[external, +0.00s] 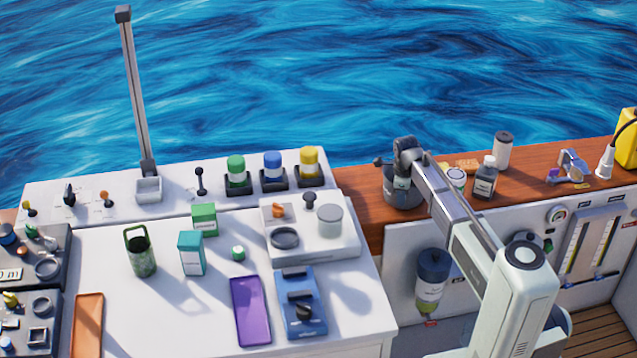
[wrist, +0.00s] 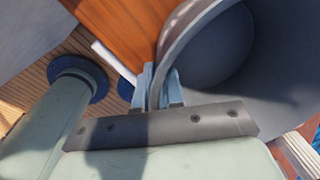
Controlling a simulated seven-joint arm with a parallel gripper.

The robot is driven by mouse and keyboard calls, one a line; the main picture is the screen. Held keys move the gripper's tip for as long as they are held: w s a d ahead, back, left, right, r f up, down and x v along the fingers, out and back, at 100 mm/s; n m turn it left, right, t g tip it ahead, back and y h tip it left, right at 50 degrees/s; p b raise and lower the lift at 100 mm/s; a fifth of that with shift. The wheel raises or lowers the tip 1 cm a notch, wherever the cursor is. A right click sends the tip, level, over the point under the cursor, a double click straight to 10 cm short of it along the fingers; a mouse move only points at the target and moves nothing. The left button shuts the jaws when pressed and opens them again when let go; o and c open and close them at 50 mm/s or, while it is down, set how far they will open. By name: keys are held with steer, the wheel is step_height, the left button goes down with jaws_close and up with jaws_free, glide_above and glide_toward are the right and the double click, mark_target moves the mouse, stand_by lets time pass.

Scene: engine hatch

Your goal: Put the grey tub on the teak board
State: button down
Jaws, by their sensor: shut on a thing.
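The grey tub (external: 404,198) is a round, open, dark grey vessel at the left part of the teak board (external: 364,212), the reddish-brown wooden ledge along the back right. In the wrist view the tub (wrist: 225,50) fills the upper right, and its hollow inside shows. My gripper (wrist: 160,88) is shut on the tub's rim, one finger on each side of the wall. In the external view my gripper (external: 402,180) covers part of the tub. Teak (wrist: 125,30) shows beside the tub in the wrist view. I cannot tell whether the tub's base touches the board.
A small jar (external: 456,180), a dark bottle (external: 485,178) and a grey canister (external: 503,150) stand on the teak right of the tub. A blue-grey tool (external: 571,167) lies further right. The white counter (external: 345,290) with a raised tray (external: 312,246) lies to the left.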

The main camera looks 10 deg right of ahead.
steer(key=c, duration=1.3)
jaws_free()
steer(key=shift+o, duration=0.2)
step_height(320, 180, up, 12)
steer(key=shift+s+a, duration=0.2)
steer(key=shift+s, duration=0.25)
